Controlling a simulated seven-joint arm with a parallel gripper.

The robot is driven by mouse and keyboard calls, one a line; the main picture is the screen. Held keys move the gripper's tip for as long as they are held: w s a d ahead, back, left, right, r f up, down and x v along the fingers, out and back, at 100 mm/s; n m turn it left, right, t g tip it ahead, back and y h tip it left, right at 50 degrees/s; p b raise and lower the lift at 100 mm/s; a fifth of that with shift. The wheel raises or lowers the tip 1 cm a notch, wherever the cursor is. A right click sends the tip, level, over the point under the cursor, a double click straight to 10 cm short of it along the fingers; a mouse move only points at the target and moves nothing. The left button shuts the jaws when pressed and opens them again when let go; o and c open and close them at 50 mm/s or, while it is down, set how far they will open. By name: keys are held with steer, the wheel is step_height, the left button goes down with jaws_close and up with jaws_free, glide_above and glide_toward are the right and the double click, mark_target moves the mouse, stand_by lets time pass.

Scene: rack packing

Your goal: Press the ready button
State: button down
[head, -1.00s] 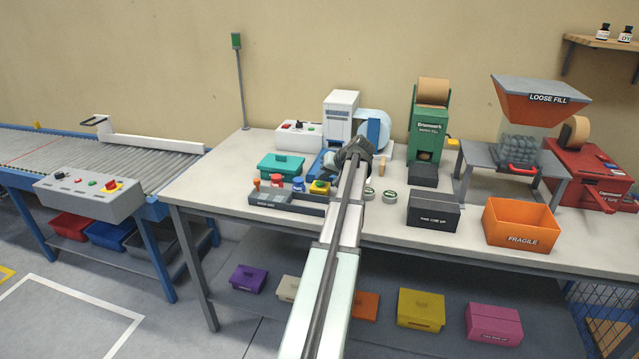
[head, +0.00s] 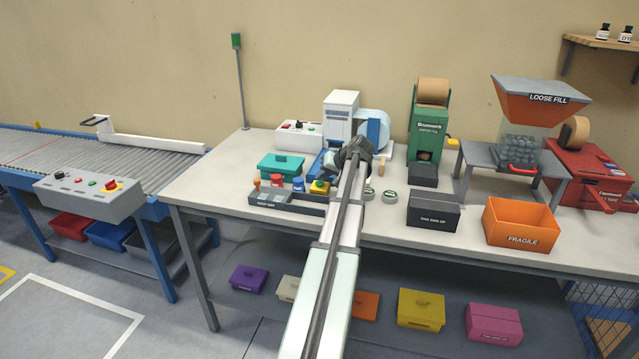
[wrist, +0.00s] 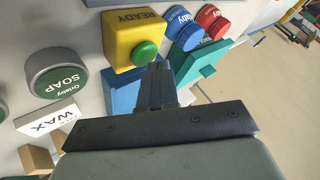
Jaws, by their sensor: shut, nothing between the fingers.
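The ready button is a green round button (wrist: 145,53) on a yellow box marked READY (wrist: 128,30). In the head view the yellow box (head: 319,188) stands on the bench, just left of my arm. My gripper (wrist: 158,70) is shut and empty. In the wrist view its fingertips are close beside the green button, just below and right of it. I cannot tell whether they touch it. In the head view my wrist hides the fingertips.
A green SOAP tin (wrist: 59,83), a WAX box (wrist: 46,125), blue (wrist: 190,35) and red-capped (wrist: 213,20) jars and a teal piece (wrist: 205,62) stand close around. A grey tray (head: 285,203) lies in front. Black (head: 432,212) and orange (head: 520,224) boxes stand to the right.

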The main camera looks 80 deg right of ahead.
mark_target(323, 183)
steer(key=shift+f, duration=0.1)
stand_by(0.6)
steer(key=shift+f, duration=0.35)
steer(key=shift+r, duration=0.5)
stand_by(0.4)
steer(key=shift+r, duration=2.95)
